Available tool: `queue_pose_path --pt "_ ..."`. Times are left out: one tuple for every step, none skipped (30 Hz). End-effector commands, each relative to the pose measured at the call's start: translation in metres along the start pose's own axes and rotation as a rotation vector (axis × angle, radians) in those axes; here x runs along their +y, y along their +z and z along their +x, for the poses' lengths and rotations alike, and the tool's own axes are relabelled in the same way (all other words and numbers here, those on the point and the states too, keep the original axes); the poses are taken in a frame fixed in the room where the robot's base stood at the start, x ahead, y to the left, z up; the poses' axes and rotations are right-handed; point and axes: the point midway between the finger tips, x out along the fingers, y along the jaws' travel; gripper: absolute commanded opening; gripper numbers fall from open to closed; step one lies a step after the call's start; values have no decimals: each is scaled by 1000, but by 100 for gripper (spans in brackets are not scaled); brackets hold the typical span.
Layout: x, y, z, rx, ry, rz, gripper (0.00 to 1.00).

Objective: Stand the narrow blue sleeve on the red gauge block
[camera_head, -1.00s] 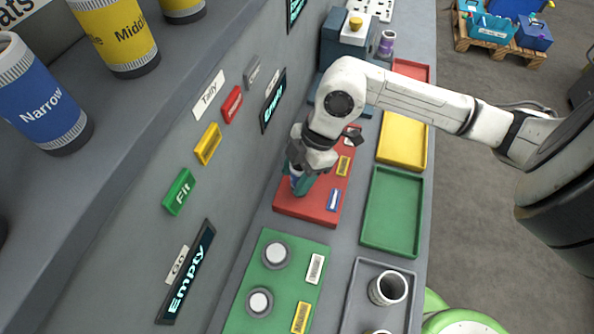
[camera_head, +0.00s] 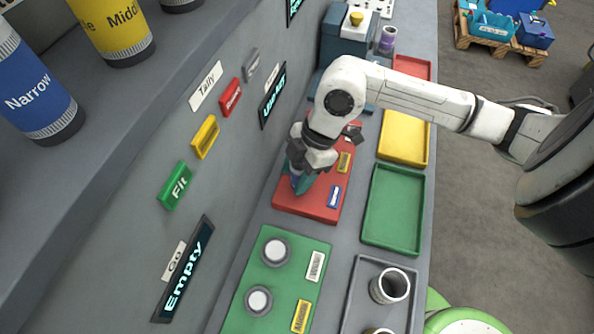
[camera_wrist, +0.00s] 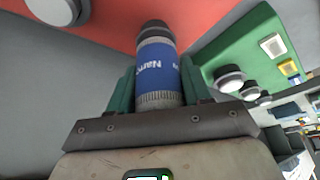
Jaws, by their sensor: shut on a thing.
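The narrow blue sleeve (camera_wrist: 157,68) has a blue band lettered "Narrow", a grey scaled end and a dark far end. My gripper (camera_head: 301,181) is shut on it, with green fingers on both sides in the wrist view. In the head view only a sliver of the sleeve (camera_head: 295,181) shows under my gripper. The red gauge block (camera_head: 316,206) lies below. The sleeve's dark end is against or just above the red surface in the wrist view; I cannot tell if it touches. My gripper hides that spot in the head view.
A green block (camera_head: 309,263) with two round posts lies nearer. Green (camera_head: 394,211) and yellow (camera_head: 404,138) trays lie right of the red block. A grey tray (camera_head: 360,282) holds a grey sleeve (camera_head: 390,286). The wall with buttons and displays (camera_head: 272,97) rises at left.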

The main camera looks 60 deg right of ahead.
Motion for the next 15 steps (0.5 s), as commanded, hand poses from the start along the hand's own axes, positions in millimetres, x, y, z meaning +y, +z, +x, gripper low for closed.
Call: queue_pose_path --pt "0 0 0 1 0 0 50" --pt "0 0 0 1 0 0 53" --pt "0 0 0 1 0 0 57" --pt "0 0 0 1 0 0 60" --pt "0 0 0 0 0 0 63" --pt "0 0 0 0 0 0 67" --pt "0 0 0 0 0 0 70" --pt "0 0 0 0 0 0 72" --pt "0 0 0 0 0 0 76" --pt "0 0 0 0 0 0 78" --pt "0 0 0 0 0 0 78" --pt "0 0 0 0 0 0 78" --pt "0 0 0 0 0 0 78" --pt "0 0 0 0 0 0 78" --pt "0 0 0 -1 0 0 78"
